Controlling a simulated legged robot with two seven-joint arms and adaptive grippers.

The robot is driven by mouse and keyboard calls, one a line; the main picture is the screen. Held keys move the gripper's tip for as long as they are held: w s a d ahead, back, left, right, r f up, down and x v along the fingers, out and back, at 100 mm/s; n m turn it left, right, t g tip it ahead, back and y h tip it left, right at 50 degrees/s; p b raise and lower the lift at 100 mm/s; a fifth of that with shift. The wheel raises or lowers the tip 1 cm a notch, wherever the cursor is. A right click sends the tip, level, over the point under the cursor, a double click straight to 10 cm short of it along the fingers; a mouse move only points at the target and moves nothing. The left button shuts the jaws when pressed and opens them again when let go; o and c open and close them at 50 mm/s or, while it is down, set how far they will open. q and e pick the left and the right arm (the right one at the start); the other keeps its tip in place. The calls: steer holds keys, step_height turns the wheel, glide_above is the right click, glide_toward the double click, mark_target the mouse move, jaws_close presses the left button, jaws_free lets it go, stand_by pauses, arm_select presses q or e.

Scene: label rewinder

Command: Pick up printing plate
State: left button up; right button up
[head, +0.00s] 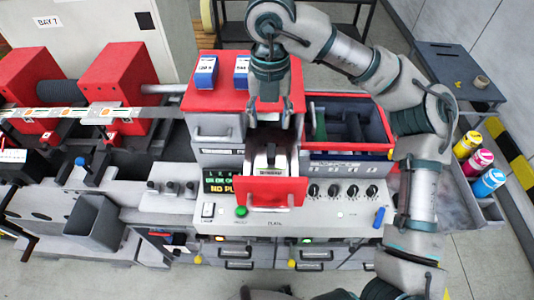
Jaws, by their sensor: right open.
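My right gripper (270,115) points down in front of the red-topped cabinet, with its fingers apart. It is above an open drawer with a red front (270,192). In the drawer lies a small dark-and-silver piece with a pale label (271,171); I cannot tell for certain whether this is the printing plate. The gripper's fingertips appear just behind and above this piece, with nothing visible between them. A display (219,186) left of the drawer shows "NO PL", the rest hidden by the drawer. My left gripper is not in view.
Two blue labelled boxes (206,72) stand on the red cabinet top (215,98). A red-rimmed bin (348,122) is right of the drawer. Knobs and a green button (241,211) line the front panel. Coloured bottles (480,158) stand at the right, beyond my right arm.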

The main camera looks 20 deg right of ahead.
glide_above(271, 156)
steer(key=s, duration=0.1)
step_height(271, 156, down, 7)
steer(key=f, duration=0.2)
steer(key=f+p, duration=0.1)
steer(key=shift+w+a+f, duration=0.1)
steer(key=shift+w+f, duration=0.05)
steer(key=shift+w, duration=0.15)
steer(key=shift+f, duration=0.2)
steer(key=shift+s+f+p, duration=0.1)
steer(key=shift+f+p, duration=0.2)
steer(key=shift+f, duration=0.05)
steer(key=f, duration=0.1)
steer(key=f+p, duration=0.1)
steer(key=f, duration=0.1)
steer(key=shift+w+f, duration=0.25)
steer(key=shift+f, duration=0.4)
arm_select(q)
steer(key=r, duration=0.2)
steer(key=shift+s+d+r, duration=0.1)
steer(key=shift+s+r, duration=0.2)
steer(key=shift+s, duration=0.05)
arm_select(e)
jaws_close()
